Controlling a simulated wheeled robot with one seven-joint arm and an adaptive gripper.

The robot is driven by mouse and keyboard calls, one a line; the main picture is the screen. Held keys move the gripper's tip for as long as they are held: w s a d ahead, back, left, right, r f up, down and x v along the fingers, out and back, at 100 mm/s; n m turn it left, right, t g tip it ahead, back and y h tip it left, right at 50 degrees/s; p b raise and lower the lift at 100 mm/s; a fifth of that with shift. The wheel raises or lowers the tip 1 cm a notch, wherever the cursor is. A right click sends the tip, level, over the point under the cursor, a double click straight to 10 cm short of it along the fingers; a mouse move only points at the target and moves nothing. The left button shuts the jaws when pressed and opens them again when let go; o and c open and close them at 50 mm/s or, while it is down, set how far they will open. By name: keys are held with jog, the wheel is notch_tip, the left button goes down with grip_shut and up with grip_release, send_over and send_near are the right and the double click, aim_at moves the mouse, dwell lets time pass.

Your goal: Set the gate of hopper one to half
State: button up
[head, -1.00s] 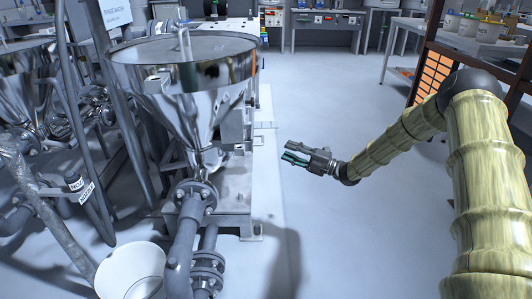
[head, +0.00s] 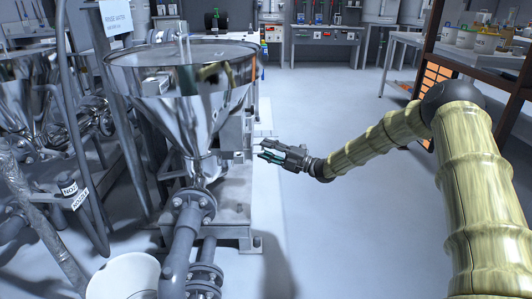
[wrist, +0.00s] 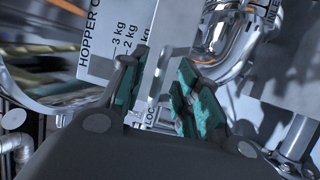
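The near hopper (head: 190,125) is a shiny steel cone, left of centre in the head view. A grey box (head: 236,130) is on its right side. In the wrist view a pale plate (wrist: 118,38) reads "HOPPER O…", cut off, with marks "3 kg" and "2 kg" and part of a word "LOC…". My gripper (head: 268,153) is just right of the box in the head view, apart from it in the picture. In the wrist view its teal fingers (wrist: 162,98) are spread with a gap and hold nothing. I cannot clearly make out the gate or its setting.
Another steel hopper (head: 22,95) stands at the far left among pipes. Grey flanged pipes (head: 185,240) run below the near hopper, beside a white bucket (head: 122,275). A shelf rack (head: 480,60) stands at the right. The floor (head: 350,230) between is clear.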

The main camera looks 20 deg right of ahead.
jog(key=shift+w+a, duration=0.2)
grip_shut()
jog(key=shift+d+r, duration=0.1)
jog(key=d, duration=0.2)
jog(key=s+d+p, duration=0.1)
jog(key=shift+s+d, duration=0.1)
jog(key=shift+d, duration=0.25)
grip_release()
